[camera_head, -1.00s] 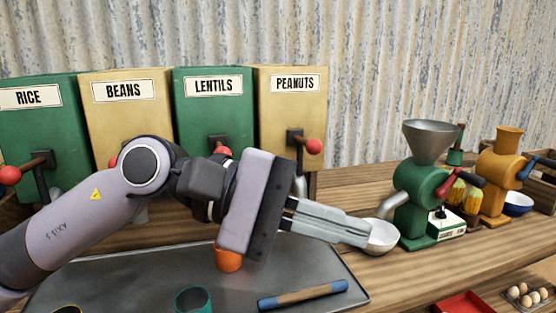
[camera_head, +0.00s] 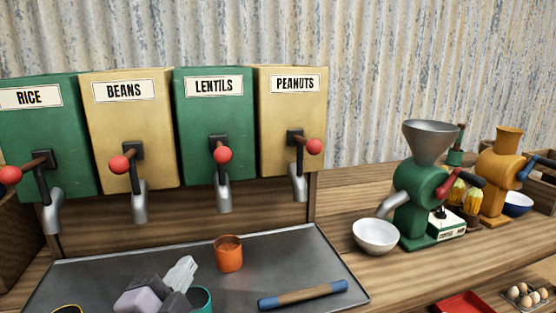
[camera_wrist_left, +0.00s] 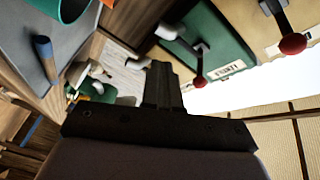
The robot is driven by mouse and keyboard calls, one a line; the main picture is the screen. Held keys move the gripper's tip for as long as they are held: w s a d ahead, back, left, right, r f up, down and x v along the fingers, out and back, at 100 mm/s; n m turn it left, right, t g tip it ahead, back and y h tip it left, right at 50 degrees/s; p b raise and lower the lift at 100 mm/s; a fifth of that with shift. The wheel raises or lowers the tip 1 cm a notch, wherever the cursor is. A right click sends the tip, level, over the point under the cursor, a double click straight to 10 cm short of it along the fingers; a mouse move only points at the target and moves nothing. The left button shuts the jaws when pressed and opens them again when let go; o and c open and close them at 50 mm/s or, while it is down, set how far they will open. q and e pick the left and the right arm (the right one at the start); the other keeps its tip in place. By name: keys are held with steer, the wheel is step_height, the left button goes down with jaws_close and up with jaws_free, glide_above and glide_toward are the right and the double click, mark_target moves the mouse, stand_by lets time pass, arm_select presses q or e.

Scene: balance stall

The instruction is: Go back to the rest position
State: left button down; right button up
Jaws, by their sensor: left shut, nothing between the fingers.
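My left gripper (camera_head: 182,272) is low over the front of the metal tray (camera_head: 100,268), at the bottom of the head view. Its fingers are shut with nothing between them, and it partly hides a teal cup (camera_head: 202,299). In the left wrist view the shut fingers (camera_wrist_left: 160,82) point out over the stall. My right gripper is not in view.
Four dispensers with red-knobbed levers, such as the peanuts dispenser (camera_head: 292,120), stand behind the tray. An orange cup (camera_head: 229,254) and a blue-ended stick (camera_head: 302,295) are on the tray. A white bowl (camera_head: 375,237) stands by a green grinder (camera_head: 415,205).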

arm_select(q)
steer(key=s+a+f+n+g+y, duration=0.1)
steer(key=s+a+f+n+g, duration=0.25)
steer(key=f, duration=0.35)
steer(key=s+a+f+n+g+y, duration=0.2)
steer(key=s+f+n+g, duration=0.25)
steer(key=f, duration=0.35)
steer(key=s+a+f+n+g, duration=0.1)
steer(key=s+f+n+g, duration=0.2)
steer(key=s, duration=0.5)
steer(key=s+a+f+n+g, duration=0.1)
steer(key=s+a+f+g, duration=0.15)
steer(key=s+f, duration=0.45)
steer(key=w+d+t+h+p, duration=0.2)
steer(key=w+d+t+p, duration=0.1)
steer(key=w+t+p, duration=0.2)
steer(key=shift+d+f+t+p, duration=0.35)
steer(key=shift+d+t+p, duration=0.1)
steer(key=shift+p, duration=0.7)
steer(key=shift+w, duration=0.15)
